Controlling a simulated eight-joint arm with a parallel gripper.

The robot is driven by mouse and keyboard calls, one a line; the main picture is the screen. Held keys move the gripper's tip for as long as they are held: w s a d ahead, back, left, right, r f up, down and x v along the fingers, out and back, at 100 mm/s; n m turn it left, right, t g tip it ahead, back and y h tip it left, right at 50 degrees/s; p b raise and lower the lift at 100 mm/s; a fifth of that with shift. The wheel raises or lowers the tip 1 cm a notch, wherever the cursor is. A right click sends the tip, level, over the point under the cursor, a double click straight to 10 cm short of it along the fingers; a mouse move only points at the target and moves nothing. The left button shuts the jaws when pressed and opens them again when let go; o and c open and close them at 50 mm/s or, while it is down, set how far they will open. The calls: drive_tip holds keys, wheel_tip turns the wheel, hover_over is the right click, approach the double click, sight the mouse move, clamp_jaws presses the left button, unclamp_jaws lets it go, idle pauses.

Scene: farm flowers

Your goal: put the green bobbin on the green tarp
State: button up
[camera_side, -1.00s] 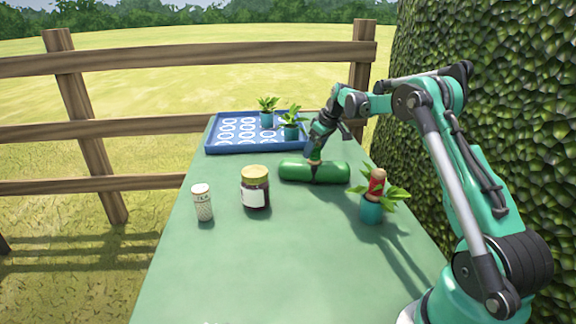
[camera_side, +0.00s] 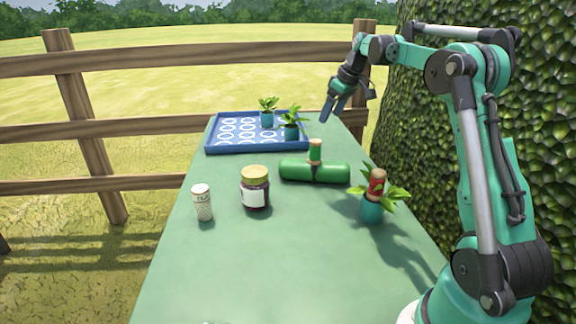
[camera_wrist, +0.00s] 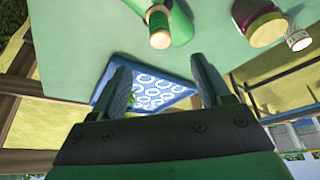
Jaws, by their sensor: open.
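The green bobbin (camera_side: 315,151) stands upright on top of the green tarp (camera_side: 335,172), a rolled green bundle with a dark strap lying on the table. In the wrist view the bobbin (camera_wrist: 160,30) and the tarp roll (camera_wrist: 183,27) show at the top. My gripper (camera_side: 333,110) is open and empty, raised above and behind the tarp, apart from the bobbin. In the wrist view its two fingers (camera_wrist: 162,88) are spread with nothing held between them.
A red bobbin (camera_side: 377,184) is at the potted plant (camera_side: 371,211) right of the tarp. A jar (camera_side: 255,190) and a white shaker (camera_side: 202,203) stand left. A blue tray (camera_side: 256,149) with two potted plants is at the back. The front table (camera_side: 270,270) is clear.

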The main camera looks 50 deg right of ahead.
drive_tip(key=s+a+r+t, duration=0.1)
drive_tip(key=s+a, duration=0.1)
drive_tip(key=a, duration=0.7)
drive_tip(key=s+a+r, duration=0.1)
drive_tip(key=a, duration=0.8)
drive_tip(key=s+a+f+t, duration=0.1)
drive_tip(key=s+a+f, duration=0.5)
drive_tip(key=s+a, duration=0.2)
drive_tip(key=a, duration=0.2)
drive_tip(key=shift+s+a+f+t, duration=0.15)
drive_tip(key=shift+a+f+t, duration=0.15)
drive_tip(key=shift+t, duration=0.1)
